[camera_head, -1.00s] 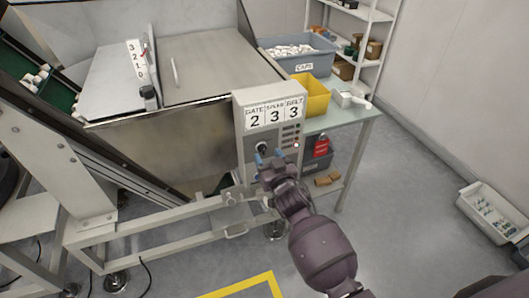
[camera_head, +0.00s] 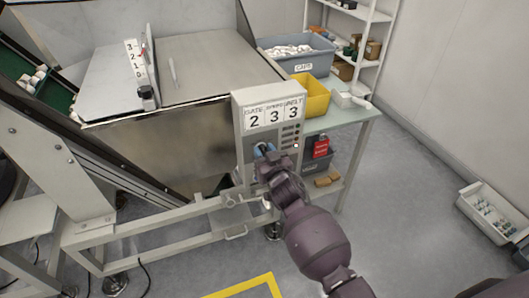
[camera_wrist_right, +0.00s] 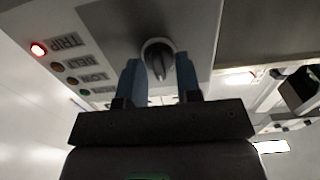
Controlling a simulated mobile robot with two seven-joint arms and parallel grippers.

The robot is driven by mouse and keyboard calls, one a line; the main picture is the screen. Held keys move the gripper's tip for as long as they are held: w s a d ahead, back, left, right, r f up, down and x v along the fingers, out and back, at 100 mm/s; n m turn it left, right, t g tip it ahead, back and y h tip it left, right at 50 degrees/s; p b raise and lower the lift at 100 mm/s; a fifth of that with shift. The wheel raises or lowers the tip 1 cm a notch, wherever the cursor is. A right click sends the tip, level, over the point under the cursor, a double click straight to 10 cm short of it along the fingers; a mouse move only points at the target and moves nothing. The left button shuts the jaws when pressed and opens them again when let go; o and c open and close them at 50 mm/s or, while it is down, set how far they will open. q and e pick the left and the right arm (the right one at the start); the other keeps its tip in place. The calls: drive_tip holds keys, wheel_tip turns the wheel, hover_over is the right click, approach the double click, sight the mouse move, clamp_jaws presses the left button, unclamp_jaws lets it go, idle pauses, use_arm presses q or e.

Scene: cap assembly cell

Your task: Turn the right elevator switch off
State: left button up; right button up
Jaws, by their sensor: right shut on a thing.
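The switch is a dark rotary knob (camera_wrist_right: 158,58) on a round base, on the front of the grey control box (camera_head: 238,125). In the head view my right gripper (camera_head: 264,150) is up against the lower part of that box and mostly hides the knob. In the right wrist view the blue fingers of my right gripper (camera_wrist_right: 160,82) stand on both sides of the knob and are shut on it. The knob's pointer lies roughly along the fingers. My left gripper is not in view.
A red lamp (camera_wrist_right: 38,49) glows beside TRIP. A yellow bin (camera_head: 314,98) and a grey CAPS bin (camera_head: 322,65) stand on the table behind.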

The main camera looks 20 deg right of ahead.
drive_tip(key=n, duration=0.3)
drive_tip(key=shift+a+n, duration=0.1)
drive_tip(key=shift+n, duration=0.3)
drive_tip(key=n, duration=0.3)
drive_tip(key=shift+f+n, duration=0.1)
drive_tip(key=shift+n, duration=0.2)
drive_tip(key=shift+a+n, duration=0.1)
drive_tip(key=shift+n, duration=0.6)
drive_tip(key=o, duration=0.9)
